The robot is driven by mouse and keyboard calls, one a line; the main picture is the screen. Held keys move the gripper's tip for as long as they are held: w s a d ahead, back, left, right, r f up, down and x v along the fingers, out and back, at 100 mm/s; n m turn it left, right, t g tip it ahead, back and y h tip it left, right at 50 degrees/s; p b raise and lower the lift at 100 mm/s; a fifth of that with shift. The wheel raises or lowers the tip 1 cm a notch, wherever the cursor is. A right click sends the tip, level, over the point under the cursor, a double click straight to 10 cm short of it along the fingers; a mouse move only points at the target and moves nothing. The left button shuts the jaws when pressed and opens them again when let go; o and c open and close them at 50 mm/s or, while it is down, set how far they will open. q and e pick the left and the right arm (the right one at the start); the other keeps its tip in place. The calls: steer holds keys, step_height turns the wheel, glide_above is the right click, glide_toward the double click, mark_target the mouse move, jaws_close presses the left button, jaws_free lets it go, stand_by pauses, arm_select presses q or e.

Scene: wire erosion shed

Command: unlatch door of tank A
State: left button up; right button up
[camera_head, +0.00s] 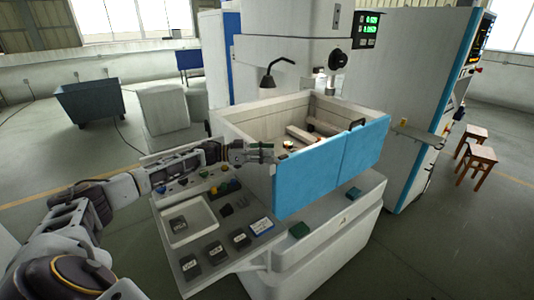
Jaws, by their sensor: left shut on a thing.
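The tank (236,121) is a pale open-topped box on the machine, with a blue two-panel door (318,170) across its front. The door stands upright against the tank's front. My left gripper (268,153) reaches in from the left at the door's top left corner. Its fingers are shut on what looks like the door latch, which they mostly hide. My right gripper is out of view.
Below my left arm, a worktop holds a white tray (189,220) and several labelled dark blocks (241,241). A green block (300,230) lies on the ledge before the door. A lamp (268,78) hangs over the tank. A blue-edged cabinet (412,85) stands at right.

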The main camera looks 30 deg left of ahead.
arm_select(q)
steer(key=shift+r+m+g+h+b, duration=0.1)
steer(key=shift+m+g+h+b, duration=0.4)
steer(key=shift+m+g+h, duration=0.75)
steer(key=shift+g+y, duration=0.35)
steer(key=shift+g, duration=0.2)
steer(key=o, duration=1)
steer(key=shift+o, duration=0.2)
steer(key=shift+a, duration=0.15)
steer(key=v, duration=1.1)
steer(key=shift+a, duration=0.35)
steer(key=shift+s, duration=0.1)
